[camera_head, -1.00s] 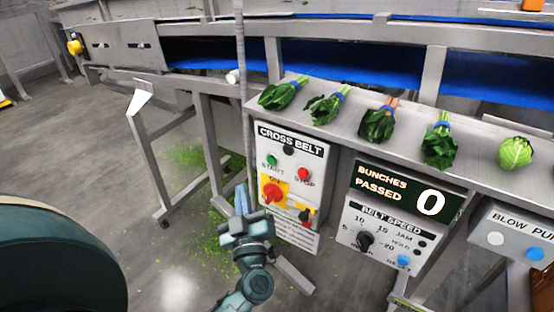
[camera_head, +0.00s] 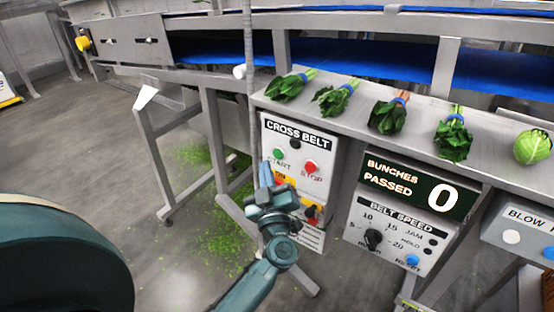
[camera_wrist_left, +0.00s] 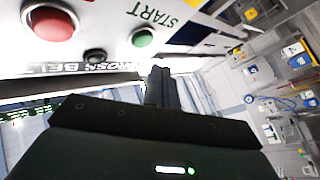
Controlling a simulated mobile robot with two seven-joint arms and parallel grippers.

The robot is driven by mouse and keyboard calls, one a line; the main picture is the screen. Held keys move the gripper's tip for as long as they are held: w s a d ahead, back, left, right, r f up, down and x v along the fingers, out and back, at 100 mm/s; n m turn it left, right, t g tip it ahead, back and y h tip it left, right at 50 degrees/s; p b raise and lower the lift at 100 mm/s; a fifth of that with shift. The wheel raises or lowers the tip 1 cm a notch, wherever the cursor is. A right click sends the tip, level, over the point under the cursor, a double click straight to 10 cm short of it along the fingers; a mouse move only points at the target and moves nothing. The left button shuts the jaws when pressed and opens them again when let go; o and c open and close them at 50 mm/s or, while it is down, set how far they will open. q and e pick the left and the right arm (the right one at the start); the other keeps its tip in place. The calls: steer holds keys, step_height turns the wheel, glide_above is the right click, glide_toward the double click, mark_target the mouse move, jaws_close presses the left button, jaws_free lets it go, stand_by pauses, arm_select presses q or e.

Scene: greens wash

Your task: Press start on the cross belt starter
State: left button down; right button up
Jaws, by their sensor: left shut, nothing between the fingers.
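The cross belt starter (camera_head: 297,143) is a white panel under the shelf. Its green START button (camera_head: 280,155) is at the upper left, with the red STOP button (camera_head: 309,167) to its right. My left gripper (camera_head: 266,172) is shut and empty in front of the panel's left side, its tip just below and left of START. In the left wrist view the START button (camera_wrist_left: 143,37) is above and slightly left of the gripper's fingers (camera_wrist_left: 160,88), apart from them in the picture. My right gripper is not in view.
Several bunches of greens (camera_head: 386,116) and a round cabbage (camera_head: 533,147) lie on the shelf above. A BUNCHES PASSED display (camera_head: 414,187) reads 0, above a belt speed panel (camera_head: 394,238). A vertical grey post (camera_head: 250,70) stands left of the starter. Scraps litter the floor.

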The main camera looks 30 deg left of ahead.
mark_target(278, 154)
arm_select(q)
steer(key=shift+w+d, duration=0.1)
steer(key=shift+w, duration=0.8)
stand_by(0.8)
steer(key=shift+w, duration=0.1)
stand_by(0.5)
steer(key=shift+w, duration=0.35)
